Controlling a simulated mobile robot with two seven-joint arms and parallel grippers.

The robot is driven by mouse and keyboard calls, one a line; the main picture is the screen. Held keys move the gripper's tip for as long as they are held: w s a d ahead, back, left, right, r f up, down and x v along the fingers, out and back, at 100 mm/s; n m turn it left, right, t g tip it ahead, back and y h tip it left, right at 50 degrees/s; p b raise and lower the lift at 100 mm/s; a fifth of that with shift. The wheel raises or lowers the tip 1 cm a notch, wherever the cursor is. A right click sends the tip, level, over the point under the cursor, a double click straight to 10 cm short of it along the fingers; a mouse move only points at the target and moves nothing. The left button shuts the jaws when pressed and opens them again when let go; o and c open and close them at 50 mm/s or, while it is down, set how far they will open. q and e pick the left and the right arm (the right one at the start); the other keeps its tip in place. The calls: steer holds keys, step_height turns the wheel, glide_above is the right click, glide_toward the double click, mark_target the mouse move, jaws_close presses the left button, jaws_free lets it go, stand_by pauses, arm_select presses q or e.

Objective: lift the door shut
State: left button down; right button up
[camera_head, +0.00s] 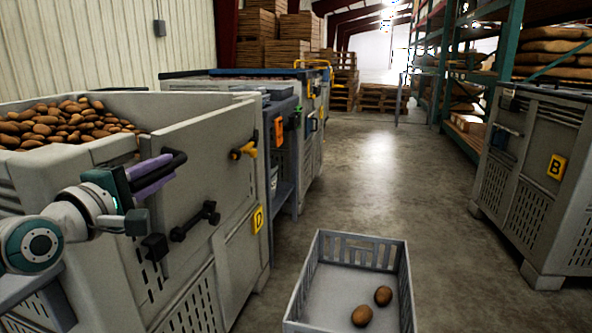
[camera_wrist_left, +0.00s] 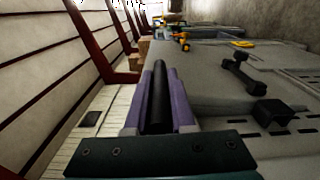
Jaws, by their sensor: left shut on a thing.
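A large grey crate marked D (camera_head: 8,190) stands at the left, full of potatoes (camera_head: 65,125). Its door panel (camera_head: 205,150) faces the aisle and looks upright; I cannot tell whether it is fully shut. My left gripper (camera_head: 160,172), with purple fingers, is at the panel's upper left. It is shut on a black bar handle (camera_head: 176,160). In the left wrist view, the handle (camera_wrist_left: 159,98) runs lengthwise between the fingers. A black latch (camera_head: 195,221) and a yellow-and-black latch (camera_head: 244,150) sit on the crate's front. My right gripper is out of view.
A grey open crate (camera_head: 296,300) with two potatoes stands on the floor in front. Another bin marked B (camera_head: 535,180) stands at the right. More grey bins (camera_head: 310,140) line the left behind. The concrete aisle (camera_head: 400,195) between is clear.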

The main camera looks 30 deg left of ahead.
arm_select(q)
steer(key=shift+s+a+r, duration=0.1)
steer(key=shift+a+r, duration=0.3)
steer(key=shift+a, duration=0.05)
steer(key=c, duration=0.8)
jaws_free()
steer(key=shift+f, duration=0.15)
steer(key=shift+o, duration=0.2)
steer(key=shift+f, duration=0.1)
